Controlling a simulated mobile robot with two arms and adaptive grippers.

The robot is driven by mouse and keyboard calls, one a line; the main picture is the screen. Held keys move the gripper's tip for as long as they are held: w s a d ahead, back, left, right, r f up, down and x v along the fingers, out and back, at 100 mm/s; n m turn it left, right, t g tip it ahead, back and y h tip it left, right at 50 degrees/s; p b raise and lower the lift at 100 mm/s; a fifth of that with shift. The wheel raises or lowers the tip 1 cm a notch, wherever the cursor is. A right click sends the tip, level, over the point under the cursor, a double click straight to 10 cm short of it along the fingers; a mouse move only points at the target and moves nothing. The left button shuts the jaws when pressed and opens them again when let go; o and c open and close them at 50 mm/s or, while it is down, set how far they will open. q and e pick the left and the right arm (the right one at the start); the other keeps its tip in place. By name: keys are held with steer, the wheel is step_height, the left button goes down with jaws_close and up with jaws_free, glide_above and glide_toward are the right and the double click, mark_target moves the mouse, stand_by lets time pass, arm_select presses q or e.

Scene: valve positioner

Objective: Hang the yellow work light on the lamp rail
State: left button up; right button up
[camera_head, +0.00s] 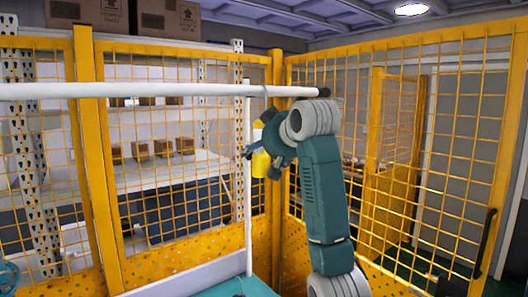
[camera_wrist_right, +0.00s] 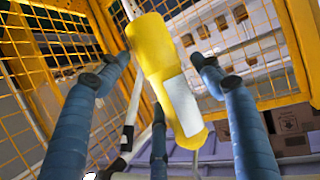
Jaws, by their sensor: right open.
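The yellow work light (camera_head: 260,164) hangs upright below the white lamp rail (camera_head: 150,90), near the rail's black-capped right end. A thin light-coloured piece shows at the rail above it, but I cannot tell clearly whether a hook rests over the rail. In the right wrist view the work light (camera_wrist_right: 150,50), with a pale panel on its side, lies between my spread fingers. My right gripper (camera_head: 252,150) is open around the light; in the wrist view its fingertips (camera_wrist_right: 163,75) stand apart from the yellow body. My left gripper is out of view.
A thin white post (camera_head: 248,200) stands close beside the right gripper. Yellow mesh fencing (camera_head: 180,150) encloses the area behind and to the right. Shelves with small boxes (camera_head: 163,148) stand beyond the fence. Open air lies left of the post, under the rail.

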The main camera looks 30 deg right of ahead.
steer(key=shift+s, duration=0.1)
steer(key=v, duration=1.1)
steer(key=shift+s+r, duration=0.15)
steer(key=shift+s, duration=0.2)
